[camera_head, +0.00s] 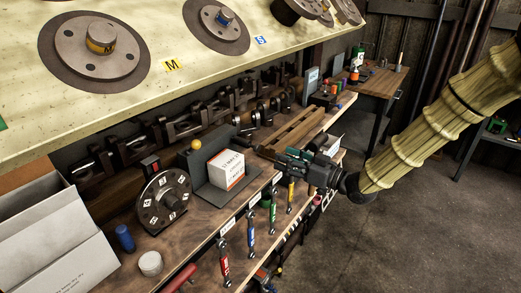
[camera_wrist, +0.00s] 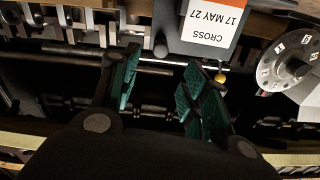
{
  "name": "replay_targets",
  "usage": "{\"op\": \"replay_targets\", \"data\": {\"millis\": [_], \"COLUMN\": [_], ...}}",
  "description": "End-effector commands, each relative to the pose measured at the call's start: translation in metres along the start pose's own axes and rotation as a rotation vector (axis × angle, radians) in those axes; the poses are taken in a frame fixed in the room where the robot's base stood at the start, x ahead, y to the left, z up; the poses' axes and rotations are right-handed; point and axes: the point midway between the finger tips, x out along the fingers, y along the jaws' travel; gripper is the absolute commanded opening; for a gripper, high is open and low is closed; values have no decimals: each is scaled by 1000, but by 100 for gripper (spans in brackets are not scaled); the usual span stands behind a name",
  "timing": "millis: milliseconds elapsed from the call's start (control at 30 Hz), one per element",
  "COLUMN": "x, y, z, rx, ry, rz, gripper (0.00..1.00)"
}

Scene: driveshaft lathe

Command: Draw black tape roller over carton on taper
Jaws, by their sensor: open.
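The carton (camera_head: 228,171) is white with an orange label and sits on a dark grey stand, which I take for the taper (camera_head: 205,190). A yellow ball knob (camera_head: 196,144) stands at the taper's left side. In the wrist view the carton (camera_wrist: 212,20) shows upside down at the top, with the yellow knob (camera_wrist: 220,78) below it. I cannot clearly pick out the black tape roller from the other dark parts. My gripper (camera_head: 268,163) is right of the carton, apart from it. In the wrist view its teal-padded fingers (camera_wrist: 158,88) are spread with nothing between them.
A black dial disk (camera_head: 162,201) stands left of the carton, also seen in the wrist view (camera_wrist: 288,62). Dark shafts (camera_head: 170,128) line the back under a pale overhanging panel (camera_head: 110,110). Several coloured wrenches (camera_head: 250,230) hang along the bench's front edge. Floor at right is clear.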

Motion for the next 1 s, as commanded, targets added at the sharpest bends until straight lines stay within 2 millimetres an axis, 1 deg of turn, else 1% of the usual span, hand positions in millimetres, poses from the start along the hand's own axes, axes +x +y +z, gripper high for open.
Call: {"op": "replay_targets", "data": {"millis": [400,600,800,1000], "x": [65,89,98,99], "y": [-1,-1,0,0], "z": [0,0,1,2], "rx": [1,2,2,2], "ry": [-3,-3,-2,-2], "rz": [0,0,1,2], "gripper": [46,46,46,46]}}
